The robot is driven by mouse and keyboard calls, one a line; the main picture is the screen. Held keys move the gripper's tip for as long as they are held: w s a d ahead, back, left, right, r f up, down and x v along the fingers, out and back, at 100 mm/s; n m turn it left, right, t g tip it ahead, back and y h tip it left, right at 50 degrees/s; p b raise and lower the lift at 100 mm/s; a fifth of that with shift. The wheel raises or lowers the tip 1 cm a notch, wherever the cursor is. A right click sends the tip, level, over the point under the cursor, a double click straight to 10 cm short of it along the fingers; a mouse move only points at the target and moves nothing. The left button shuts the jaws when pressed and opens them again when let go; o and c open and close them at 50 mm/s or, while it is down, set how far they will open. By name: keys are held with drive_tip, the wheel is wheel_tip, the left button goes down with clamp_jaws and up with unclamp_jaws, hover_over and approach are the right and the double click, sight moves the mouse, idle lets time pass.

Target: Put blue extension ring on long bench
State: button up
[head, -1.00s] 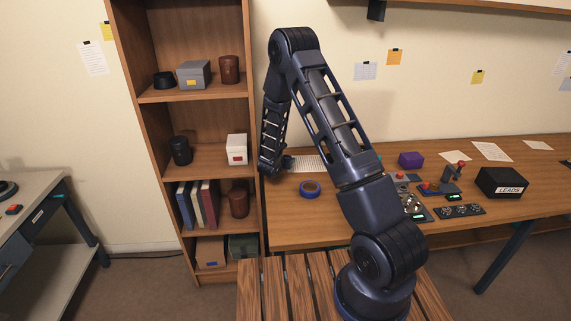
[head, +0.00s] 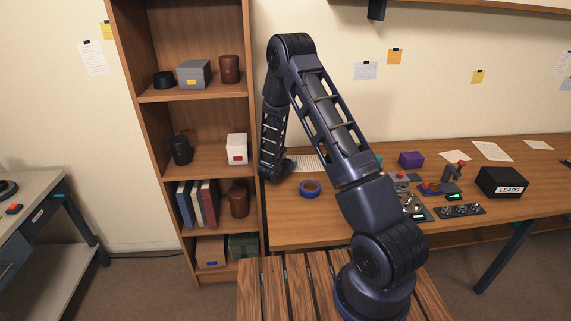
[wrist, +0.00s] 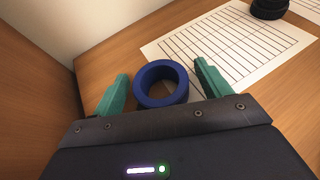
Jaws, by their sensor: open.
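The blue extension ring (wrist: 160,84), a thick-walled open ring, sits on the wooden long bench (wrist: 118,66) beside the left edge of a ruled sheet, in the wrist view. My gripper (wrist: 161,86) is open, with one teal finger on each side of the ring and a gap on both sides. In the head view my arm's end comes down at the bench's left end and hides the fingers and what is between them. A second blue ring, flatter and like a tape roll (head: 310,188), lies on the long bench (head: 300,225) right of my arm's end.
A wooden shelf unit (head: 218,164) stands against the bench's left end; its side panel (wrist: 35,85) is close on my gripper's left. A black round part (wrist: 268,9) lies beyond the ruled sheet (wrist: 232,45). A purple block (head: 411,159) and black LEADS box (head: 502,182) stand farther right.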

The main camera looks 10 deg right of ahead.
drive_tip(key=v, duration=1.2)
drive_tip(key=s+d+r+m+g+h, duration=0.1)
drive_tip(key=s+d+r+m+g, duration=0.3)
drive_tip(key=d+r, duration=0.35)
drive_tip(key=s+d+r+m+g+h, duration=0.1)
drive_tip(key=s+d+r+m+h, duration=0.1)
drive_tip(key=s+d+r+m, duration=0.35)
drive_tip(key=s+d+r+m+g+h, duration=0.1)
drive_tip(key=s+d+r+m+g, duration=0.2)
drive_tip(key=d+r+m, duration=0.6)
drive_tip(key=s+a+r+m+y, duration=0.1)
drive_tip(key=s+r+m+y, duration=0.4)
drive_tip(key=s, duration=0.7)
drive_tip(key=s+a+r+m+y, duration=0.1)
drive_tip(key=s+r+m+y, duration=0.4)
drive_tip(key=s, duration=0.7)
wheel_tip(320, 180, up, 3)
drive_tip(key=shift+r+m+t, duration=0.1)
drive_tip(key=shift+m+t, duration=0.2)
drive_tip(key=shift+m, duration=0.75)
